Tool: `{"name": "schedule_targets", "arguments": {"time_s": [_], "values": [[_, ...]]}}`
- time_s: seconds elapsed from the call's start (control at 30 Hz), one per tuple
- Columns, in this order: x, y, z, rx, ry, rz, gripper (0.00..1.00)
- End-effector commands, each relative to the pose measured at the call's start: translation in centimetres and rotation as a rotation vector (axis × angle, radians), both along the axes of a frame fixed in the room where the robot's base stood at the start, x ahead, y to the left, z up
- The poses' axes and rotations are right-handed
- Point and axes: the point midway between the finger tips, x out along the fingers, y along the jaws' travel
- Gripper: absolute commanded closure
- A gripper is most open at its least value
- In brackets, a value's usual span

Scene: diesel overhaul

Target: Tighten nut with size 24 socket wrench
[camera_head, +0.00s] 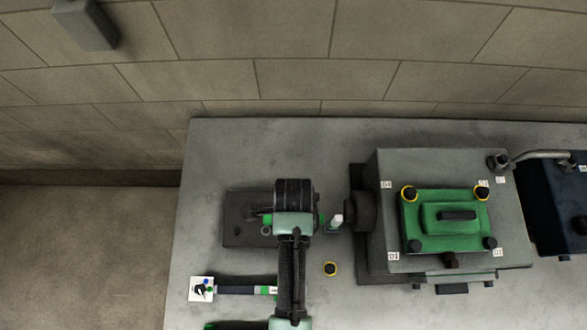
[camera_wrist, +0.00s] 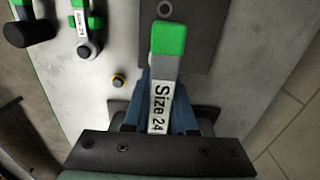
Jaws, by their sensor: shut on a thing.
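My gripper (camera_wrist: 164,100) is shut on the wrench labelled "Size 24" (camera_wrist: 160,110), with a blue finger on either side of it. The wrench's green end (camera_wrist: 169,38) points away from the jaws, above a dark plate. In the head view my arm covers most of the gripper and wrench.
A grey engine block (camera_head: 390,165) stands right of my arm, carrying the green cover (camera_head: 410,220). A dark plate (camera_head: 235,235) lies left of my arm. Another tool with a black handle (camera_head: 240,290) lies at the front. A dark blue box (camera_head: 550,200) is far right.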

Motion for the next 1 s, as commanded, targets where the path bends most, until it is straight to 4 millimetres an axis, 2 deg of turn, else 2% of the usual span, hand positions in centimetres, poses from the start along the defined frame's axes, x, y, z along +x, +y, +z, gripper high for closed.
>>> {"name": "schedule_targets", "arguments": {"time_s": [1.0], "values": [[0.05, 0.02, 0.06, -0.001, -0.002, 0.831, 1.0]]}}
